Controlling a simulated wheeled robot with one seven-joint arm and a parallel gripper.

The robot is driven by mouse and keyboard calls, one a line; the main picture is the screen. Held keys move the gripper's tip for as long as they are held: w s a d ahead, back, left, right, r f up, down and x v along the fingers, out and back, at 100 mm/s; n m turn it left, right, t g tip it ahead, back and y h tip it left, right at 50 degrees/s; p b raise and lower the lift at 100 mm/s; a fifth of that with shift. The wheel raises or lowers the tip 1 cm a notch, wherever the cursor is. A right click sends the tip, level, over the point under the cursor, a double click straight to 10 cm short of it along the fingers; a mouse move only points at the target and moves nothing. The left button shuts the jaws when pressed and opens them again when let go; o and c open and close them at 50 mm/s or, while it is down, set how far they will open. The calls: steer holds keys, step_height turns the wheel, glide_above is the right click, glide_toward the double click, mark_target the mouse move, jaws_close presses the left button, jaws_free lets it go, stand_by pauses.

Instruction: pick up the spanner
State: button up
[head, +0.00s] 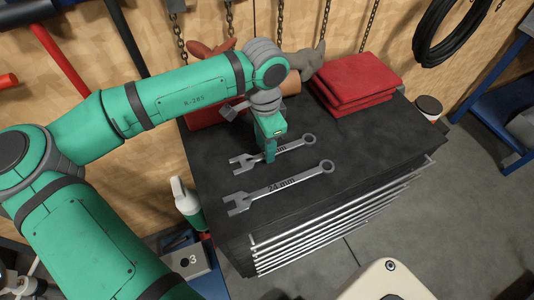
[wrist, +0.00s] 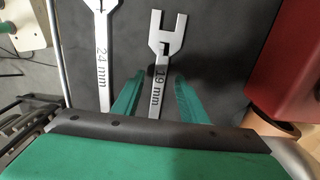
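Two grey spanners lie on the dark top of a tool cabinet. The 19 mm spanner (head: 246,161) is the farther one, and the larger 24 mm spanner (head: 280,188) lies nearer the front. My gripper (head: 270,158) points down over the middle of the 19 mm spanner. In the wrist view, my gripper (wrist: 159,78) is open, with one green finger on each side of the handle of the 19 mm spanner (wrist: 160,60) and gaps showing. The 24 mm spanner (wrist: 103,60) lies outside the left finger. The ring end is hidden in the wrist view.
The cabinet top (head: 350,135) is bare around the spanners. Chains hang behind.

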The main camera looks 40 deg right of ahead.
steer(key=shift+f, duration=0.9)
steer(key=shift+f, duration=0.1)
jaws_close()
